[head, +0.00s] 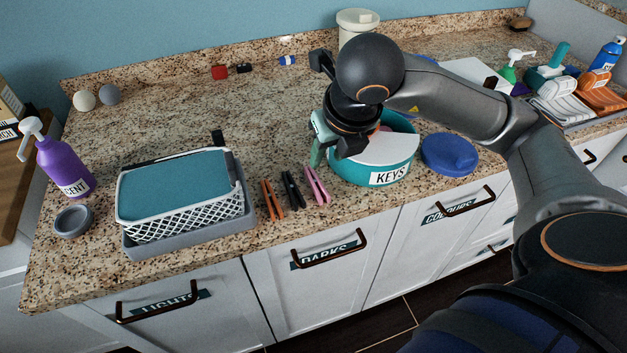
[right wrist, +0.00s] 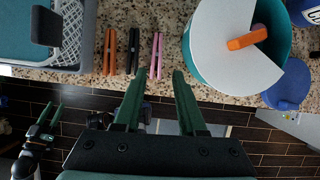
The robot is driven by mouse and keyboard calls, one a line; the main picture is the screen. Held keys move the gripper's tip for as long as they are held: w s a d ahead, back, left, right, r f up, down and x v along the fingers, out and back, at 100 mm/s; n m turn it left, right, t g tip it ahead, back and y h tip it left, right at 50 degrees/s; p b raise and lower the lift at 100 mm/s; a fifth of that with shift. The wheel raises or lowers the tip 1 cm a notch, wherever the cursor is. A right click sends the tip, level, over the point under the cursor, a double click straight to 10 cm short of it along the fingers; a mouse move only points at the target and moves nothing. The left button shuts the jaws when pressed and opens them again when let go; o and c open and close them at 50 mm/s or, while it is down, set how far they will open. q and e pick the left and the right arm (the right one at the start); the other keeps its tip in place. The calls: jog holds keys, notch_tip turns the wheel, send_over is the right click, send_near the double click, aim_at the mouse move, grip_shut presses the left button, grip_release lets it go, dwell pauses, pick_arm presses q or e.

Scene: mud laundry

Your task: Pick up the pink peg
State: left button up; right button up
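The pink peg (head: 317,186) lies on the granite counter, to the right of a black peg (head: 292,188) and an orange peg (head: 271,200). My right gripper (head: 320,150) is above the counter by the KEYS bowl, its fingers partly hidden by its own body. In the right wrist view its two green fingers (right wrist: 159,73) are apart and empty. The pink peg (right wrist: 157,55) shows just past the gap between the fingertips. My left gripper (right wrist: 46,117) shows small at the left of the right wrist view, its fingers apart, well away from the pegs.
The teal KEYS bowl (head: 342,175) with its part-open white lid stands right of the pegs, holding an orange item (right wrist: 247,39). A blue lid (head: 450,154) lies beyond it. A white basket (head: 180,222) in a grey tray stands left. The counter's front edge is close.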

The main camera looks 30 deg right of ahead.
send_near(314, 179)
jog(key=shift+d+x, duration=0.2)
jog(key=shift+x, duration=1)
jog(key=x, duration=0.6)
jog(key=shift+a+p, duration=0.15)
jog(key=shift+p, duration=0.25)
jog(key=shift+f+b, duration=0.15)
jog(key=shift+b, duration=0.25)
grip_shut()
